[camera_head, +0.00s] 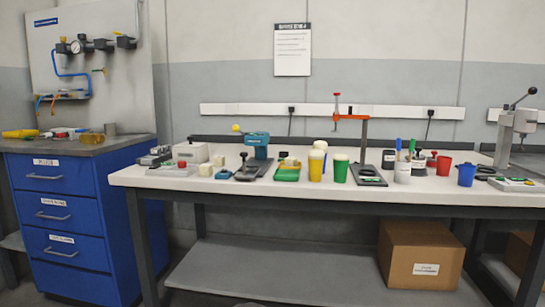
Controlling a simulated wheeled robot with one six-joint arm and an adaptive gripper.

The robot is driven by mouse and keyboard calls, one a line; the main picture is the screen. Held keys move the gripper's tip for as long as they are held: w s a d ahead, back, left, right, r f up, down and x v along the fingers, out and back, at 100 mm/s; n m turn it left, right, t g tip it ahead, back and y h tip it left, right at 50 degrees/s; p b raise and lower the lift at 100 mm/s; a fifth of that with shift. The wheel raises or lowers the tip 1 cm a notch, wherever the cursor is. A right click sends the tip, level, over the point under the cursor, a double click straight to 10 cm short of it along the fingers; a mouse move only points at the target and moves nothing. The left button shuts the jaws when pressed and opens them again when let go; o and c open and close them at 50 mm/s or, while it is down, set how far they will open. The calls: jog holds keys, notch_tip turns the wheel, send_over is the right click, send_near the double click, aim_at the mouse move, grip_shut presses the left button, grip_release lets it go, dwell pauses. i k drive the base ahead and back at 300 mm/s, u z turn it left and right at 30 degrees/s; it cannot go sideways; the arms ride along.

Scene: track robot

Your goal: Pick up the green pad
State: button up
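A flat green piece (287,175), which may be the green pad, lies on the white workbench (220,186) in the head view. It is left of the yellow cup (316,167) and right of a dark device (253,172). A small yellow and dark item (289,162) sits on or just behind it; I cannot tell which. A green cup (340,169) stands further right. My gripper is not in view.
Small cream blocks (206,169) and a teal device (257,150) stand on the left. A red clamp stand (363,135), containers and a blue cup (466,175) stand on the right. A blue drawer cabinet (60,220) adjoins the bench. A cardboard box (420,255) sits below.

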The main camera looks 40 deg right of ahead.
aim_at(283, 154)
jog(key=z, duration=0.4)
jog(key=i, duration=0.8)
jog(key=z, duration=0.55)
